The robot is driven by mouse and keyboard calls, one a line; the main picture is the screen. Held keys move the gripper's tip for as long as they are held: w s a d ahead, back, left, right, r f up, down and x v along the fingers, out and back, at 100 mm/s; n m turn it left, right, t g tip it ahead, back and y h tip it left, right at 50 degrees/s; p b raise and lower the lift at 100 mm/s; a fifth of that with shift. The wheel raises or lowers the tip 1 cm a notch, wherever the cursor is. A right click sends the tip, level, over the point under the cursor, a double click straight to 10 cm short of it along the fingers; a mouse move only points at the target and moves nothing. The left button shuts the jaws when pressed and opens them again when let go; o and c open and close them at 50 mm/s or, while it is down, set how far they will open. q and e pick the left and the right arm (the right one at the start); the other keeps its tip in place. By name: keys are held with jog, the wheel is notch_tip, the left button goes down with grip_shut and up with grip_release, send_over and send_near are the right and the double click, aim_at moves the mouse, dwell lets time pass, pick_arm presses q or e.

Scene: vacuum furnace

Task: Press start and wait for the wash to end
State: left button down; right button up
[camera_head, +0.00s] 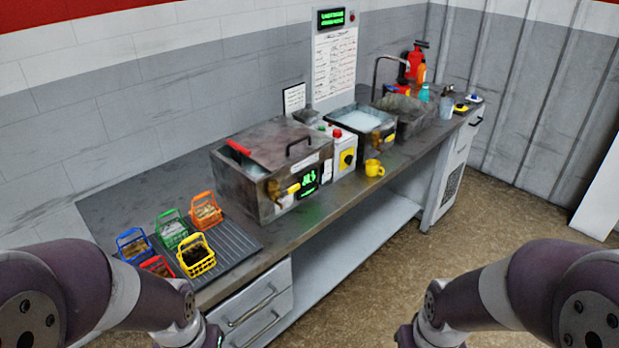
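A metal wash tank (236,187) with a lid on top (270,141) stands on the bench near the middle of the view. I cannot tell which button is start. My two arms enter at the bottom corners; both grippers are out of view below the frame.
Several coloured wire baskets (197,257) stand on a ribbed mat at the bench's left end. An open basin (361,120) and a sink are further right. A green-lit sign (331,18) hangs on the wall.

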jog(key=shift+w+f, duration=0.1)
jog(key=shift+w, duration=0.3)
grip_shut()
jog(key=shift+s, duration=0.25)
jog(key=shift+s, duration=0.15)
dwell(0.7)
